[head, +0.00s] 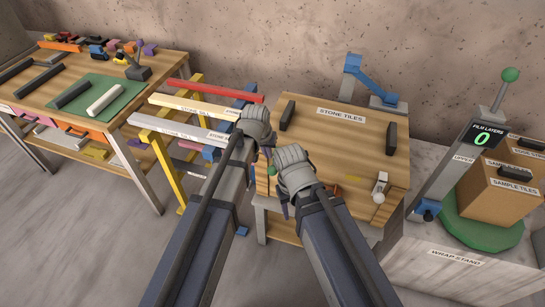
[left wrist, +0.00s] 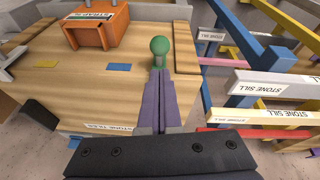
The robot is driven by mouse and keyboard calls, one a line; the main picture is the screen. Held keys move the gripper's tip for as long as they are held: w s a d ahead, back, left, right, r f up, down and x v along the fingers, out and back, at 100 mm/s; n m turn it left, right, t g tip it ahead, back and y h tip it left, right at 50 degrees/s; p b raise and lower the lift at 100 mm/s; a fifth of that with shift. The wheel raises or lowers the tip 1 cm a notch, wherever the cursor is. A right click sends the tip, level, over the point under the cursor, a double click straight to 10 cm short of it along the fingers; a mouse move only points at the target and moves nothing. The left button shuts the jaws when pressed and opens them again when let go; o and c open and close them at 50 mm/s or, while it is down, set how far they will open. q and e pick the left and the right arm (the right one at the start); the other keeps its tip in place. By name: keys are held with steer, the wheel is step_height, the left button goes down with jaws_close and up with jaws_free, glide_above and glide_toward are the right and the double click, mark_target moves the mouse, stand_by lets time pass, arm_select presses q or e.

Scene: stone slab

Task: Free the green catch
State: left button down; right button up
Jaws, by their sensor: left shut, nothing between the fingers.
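The green catch has a round green knob (head: 272,170) at the left side of the wooden stone tiles crate (head: 335,130). In the left wrist view the knob (left wrist: 160,46) stands on a short post on the wood. My left gripper (head: 268,155) is shut and empty. In the left wrist view its purple fingers (left wrist: 160,75) point at the catch, with the tips right by its post; I cannot tell if they touch. My right gripper (head: 286,203) is just right of the knob, low at the crate's front left; its fingers are mostly hidden behind its own hand.
A white latch (head: 380,186) is at the crate's front right. Racks of stone sills (head: 190,130) stand close on the left. A wrap stand with a green turntable (head: 480,230) and sample tiles boxes is at the right. A workbench (head: 150,75) is farther left.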

arm_select(q)
steer(key=shift+w+r, duration=0.2)
steer(key=shift+w, duration=0.8)
steer(key=shift+f, duration=0.1)
steer(key=b+x, duration=0.9)
steer(key=x, duration=0.1)
steer(key=shift+w+d, duration=0.15)
steer(key=shift+w, duration=0.05)
steer(key=shift+s+t+b, duration=0.15)
steer(key=shift+t+b, duration=0.15)
steer(key=shift+b, duration=0.05)
steer(key=shift+s, duration=0.2)
steer(key=shift+t+h+b, duration=0.3)
